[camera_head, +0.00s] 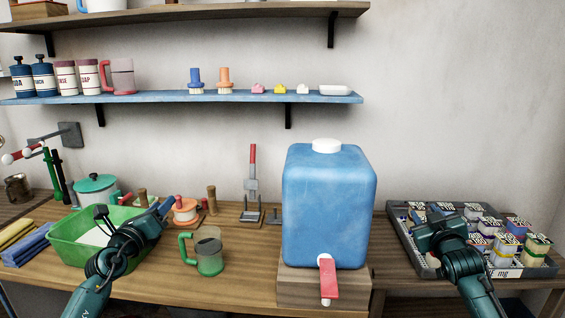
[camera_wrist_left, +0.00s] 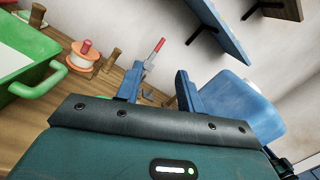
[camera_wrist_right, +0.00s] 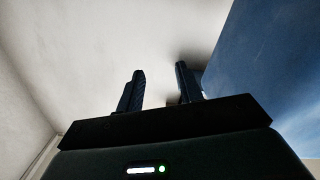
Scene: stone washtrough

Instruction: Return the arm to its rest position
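My left gripper (camera_head: 168,207) is raised above the table, in front of the green basin's right side. In the left wrist view its two fingers (camera_wrist_left: 158,88) stand apart with nothing between them. My right gripper (camera_head: 440,219) is in front of the grey tray on the right, to the right of the blue water tank. In the right wrist view its two fingers (camera_wrist_right: 161,88) stand apart and empty, with pale wall behind them.
A blue tank (camera_head: 328,205) with a red tap stands on a wooden block. A green-handled mug (camera_head: 209,252) stands left of it. The green basin (camera_head: 75,245) is at left, the grey tray (camera_head: 400,222) of small boxes at right. A blue shelf (camera_head: 180,98) hangs above.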

